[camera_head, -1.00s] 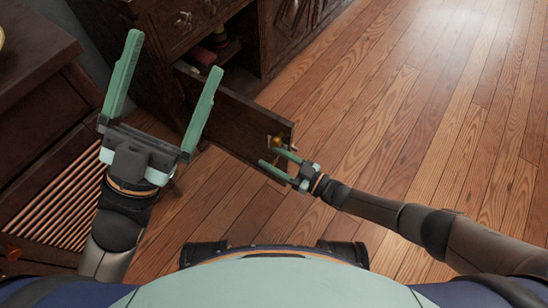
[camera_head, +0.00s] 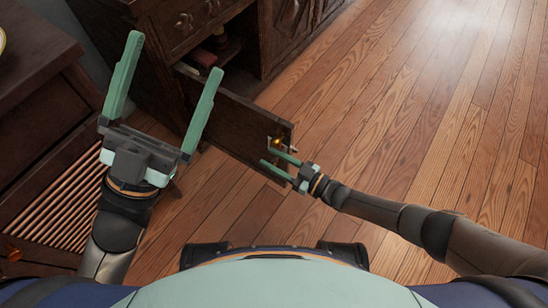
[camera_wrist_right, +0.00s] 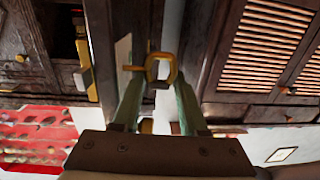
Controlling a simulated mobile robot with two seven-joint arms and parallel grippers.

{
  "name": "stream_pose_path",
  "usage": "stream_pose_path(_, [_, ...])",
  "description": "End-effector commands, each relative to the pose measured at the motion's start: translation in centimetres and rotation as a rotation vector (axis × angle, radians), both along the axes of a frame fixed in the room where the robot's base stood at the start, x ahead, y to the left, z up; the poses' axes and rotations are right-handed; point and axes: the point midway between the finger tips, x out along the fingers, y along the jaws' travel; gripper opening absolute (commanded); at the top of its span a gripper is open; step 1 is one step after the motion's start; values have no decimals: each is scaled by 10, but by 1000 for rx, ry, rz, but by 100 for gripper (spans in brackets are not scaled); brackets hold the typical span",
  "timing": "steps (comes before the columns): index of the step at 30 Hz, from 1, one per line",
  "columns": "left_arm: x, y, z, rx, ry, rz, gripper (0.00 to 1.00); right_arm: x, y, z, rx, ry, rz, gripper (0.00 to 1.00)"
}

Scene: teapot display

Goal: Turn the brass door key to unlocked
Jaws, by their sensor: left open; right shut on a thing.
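The brass key (camera_head: 277,142) sits at the lock near the free end of the open dark wooden door (camera_head: 232,122) in the head view. In the right wrist view the brass key (camera_wrist_right: 174,72) shows its ring-shaped bow between the green fingers. My right gripper (camera_head: 269,157) is at the key, shut on it; the fingertips' exact contact is hard to see. My left gripper (camera_head: 174,55) is open and empty, raised at the left, away from the key. The key's shaft is mostly hidden.
The dark carved cabinet (camera_head: 190,22) stands behind the door, with small objects on a shelf inside. A dark cabinet with a slatted front (camera_head: 55,205) stands at the left, close to my left arm. The wooden floor (camera_head: 430,120) to the right is clear.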

Motion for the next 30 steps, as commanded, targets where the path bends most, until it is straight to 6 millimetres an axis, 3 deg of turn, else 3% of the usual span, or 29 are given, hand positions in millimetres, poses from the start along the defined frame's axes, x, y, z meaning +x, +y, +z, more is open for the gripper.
stream_pose_path(18, [-3,10,75,-60,-16,-20,100,4,5,6,-323,203,0,0])
stream_pose_path(30, [-5,10,97,-31,-50,-6,100,6,8,-1,-486,309,0,0])
